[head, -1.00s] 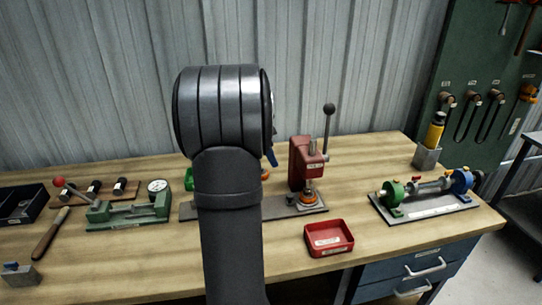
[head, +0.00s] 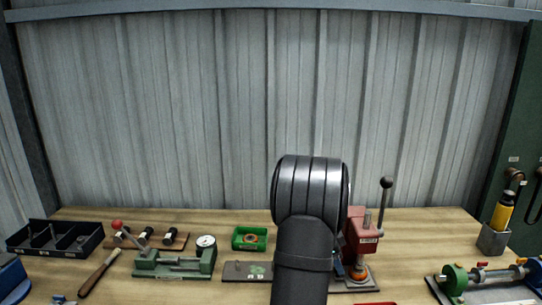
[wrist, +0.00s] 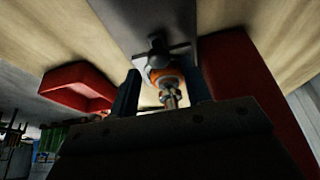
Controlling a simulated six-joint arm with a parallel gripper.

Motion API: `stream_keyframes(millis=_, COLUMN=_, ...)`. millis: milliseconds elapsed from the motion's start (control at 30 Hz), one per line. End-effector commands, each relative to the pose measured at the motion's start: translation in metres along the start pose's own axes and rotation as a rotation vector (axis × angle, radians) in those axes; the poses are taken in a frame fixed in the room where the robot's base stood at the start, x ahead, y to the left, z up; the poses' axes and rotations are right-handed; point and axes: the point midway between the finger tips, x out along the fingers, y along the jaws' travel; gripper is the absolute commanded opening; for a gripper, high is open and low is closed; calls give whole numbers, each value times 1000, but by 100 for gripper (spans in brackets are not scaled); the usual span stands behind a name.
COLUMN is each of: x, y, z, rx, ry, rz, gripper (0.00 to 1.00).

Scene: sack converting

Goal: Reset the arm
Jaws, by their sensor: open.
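My gripper (wrist: 164,92) shows in the wrist view, with its two dark blue fingers apart. Between and beyond the fingers are an orange ring (wrist: 163,74) and a metal stem; I see nothing clamped. The red press body (wrist: 240,85) stands close to the right finger. In the head view my own arm rises in the middle and hides most of the gripper. The red lever press (head: 361,232) stands just right of the arm, its lever up and its base plate (head: 240,270) partly hidden.
A red tray (wrist: 72,88) lies left of the fingers in the wrist view. On the bench are a green bin (head: 249,238), a green gauge fixture (head: 175,263), a black divided tray (head: 55,237) and a blue-green clamp fixture (head: 490,283). A corrugated wall stands behind.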

Motion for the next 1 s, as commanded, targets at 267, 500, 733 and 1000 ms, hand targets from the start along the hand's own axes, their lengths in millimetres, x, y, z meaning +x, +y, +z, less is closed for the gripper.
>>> stream_keyframes(millis=267, x=21, y=0, z=4, rx=-1, ry=1, rz=-2, gripper=44)
stream_keyframes(millis=500, x=19, y=0, z=6, rx=0, ry=0, rz=-1, gripper=44)
stream_keyframes(millis=733, x=19, y=0, z=6, rx=0, ry=0, rz=-1, gripper=44)
stream_keyframes(millis=1000, x=19, y=0, z=6, rx=0, ry=0, rz=-1, gripper=44)
